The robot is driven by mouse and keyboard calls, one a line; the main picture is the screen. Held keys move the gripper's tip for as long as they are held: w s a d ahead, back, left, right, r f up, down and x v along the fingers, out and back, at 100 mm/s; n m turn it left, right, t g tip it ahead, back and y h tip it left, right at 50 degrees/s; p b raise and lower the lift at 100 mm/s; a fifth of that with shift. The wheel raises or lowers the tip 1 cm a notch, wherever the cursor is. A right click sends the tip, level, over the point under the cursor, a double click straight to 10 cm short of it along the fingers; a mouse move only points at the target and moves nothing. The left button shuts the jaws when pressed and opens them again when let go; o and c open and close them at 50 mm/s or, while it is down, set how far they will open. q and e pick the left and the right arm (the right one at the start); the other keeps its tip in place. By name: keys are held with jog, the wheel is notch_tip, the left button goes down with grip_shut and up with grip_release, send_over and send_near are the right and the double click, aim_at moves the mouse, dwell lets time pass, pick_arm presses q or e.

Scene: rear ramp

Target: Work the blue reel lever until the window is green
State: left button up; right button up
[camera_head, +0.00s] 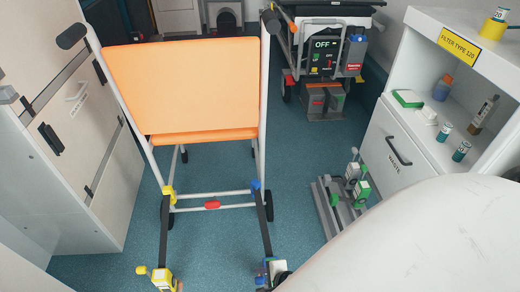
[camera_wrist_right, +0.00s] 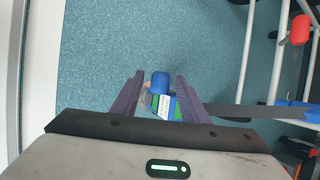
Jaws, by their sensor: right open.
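The blue reel (camera_head: 268,274) sits at the lower end of the right dark strap, at the bottom of the head view. Its blue lever (camera_wrist_right: 160,82) shows in the right wrist view as a rounded knob. My right gripper (camera_wrist_right: 160,76) is open, with a purple finger on each side of the knob; I cannot tell whether they touch it. Behind the knob is the reel body (camera_wrist_right: 164,104) with a white label and green patches. I cannot tell whether a green patch is the window. My left gripper is in neither view.
An orange-backed wheelchair (camera_head: 205,90) stands on the blue floor, strapped also to a yellow reel (camera_head: 161,277). A green-marked floor device (camera_head: 350,190) stands right of it. White cabinets (camera_head: 75,150) line the left; a shelf unit (camera_head: 400,150) stands right.

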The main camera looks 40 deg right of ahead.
pick_arm(q)
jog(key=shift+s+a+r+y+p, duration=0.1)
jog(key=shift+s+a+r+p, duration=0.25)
jog(key=shift+p, duration=0.55)
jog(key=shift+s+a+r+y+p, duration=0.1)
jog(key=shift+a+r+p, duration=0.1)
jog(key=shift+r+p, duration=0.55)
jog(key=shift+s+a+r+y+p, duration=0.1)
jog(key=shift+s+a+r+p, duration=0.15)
jog(key=shift+p, duration=0.85)
pick_arm(e)
jog(key=a+v, duration=0.1)
jog(key=v, duration=0.8)
jog(key=shift+d, duration=0.45)
jog(key=shift+s+r, duration=0.1)
jog(key=shift+s, duration=0.05)
